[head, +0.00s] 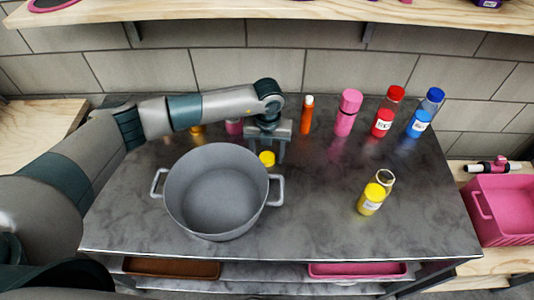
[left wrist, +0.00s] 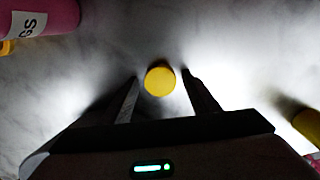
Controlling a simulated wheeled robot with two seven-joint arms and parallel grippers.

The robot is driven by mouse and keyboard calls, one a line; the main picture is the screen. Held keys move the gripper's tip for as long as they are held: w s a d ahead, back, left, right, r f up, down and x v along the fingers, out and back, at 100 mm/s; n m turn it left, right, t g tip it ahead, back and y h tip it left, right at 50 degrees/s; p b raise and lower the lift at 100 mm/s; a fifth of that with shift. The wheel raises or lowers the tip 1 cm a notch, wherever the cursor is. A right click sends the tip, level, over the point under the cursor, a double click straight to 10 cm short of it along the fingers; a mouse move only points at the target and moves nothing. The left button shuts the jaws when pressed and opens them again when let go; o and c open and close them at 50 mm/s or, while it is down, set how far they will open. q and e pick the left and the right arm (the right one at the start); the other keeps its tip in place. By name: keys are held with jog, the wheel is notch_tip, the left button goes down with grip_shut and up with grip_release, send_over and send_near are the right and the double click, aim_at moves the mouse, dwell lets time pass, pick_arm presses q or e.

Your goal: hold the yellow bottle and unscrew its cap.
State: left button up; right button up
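The yellow bottle (head: 369,205) stands on the right part of the grey table, with a label on its front and a clear, open-looking neck without a cap. A round yellow cap (head: 267,158) lies apart from it on the table, right of the pot's far rim. My left gripper (head: 267,155) is over this cap with its fingers pointing down. In the left wrist view the cap (left wrist: 159,80) shows between the two spread fingertips, with small gaps on both sides. The left gripper is open and empty. My right gripper is not in view.
A large grey pot (head: 215,195) stands just left of the cap. Orange (head: 307,115), pink (head: 347,112), red (head: 384,118) and blue (head: 420,122) bottles stand along the back. A pink crate (head: 505,212) is at the right. The table between cap and yellow bottle is clear.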

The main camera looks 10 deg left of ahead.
aim_at(267, 157)
pick_arm(q)
jog(key=shift+r, duration=0.1)
jog(key=shift+r, duration=0.25)
notch_tip(267, 157, up, 12)
jog(key=b, duration=0.4)
jog(key=shift+f, duration=0.2)
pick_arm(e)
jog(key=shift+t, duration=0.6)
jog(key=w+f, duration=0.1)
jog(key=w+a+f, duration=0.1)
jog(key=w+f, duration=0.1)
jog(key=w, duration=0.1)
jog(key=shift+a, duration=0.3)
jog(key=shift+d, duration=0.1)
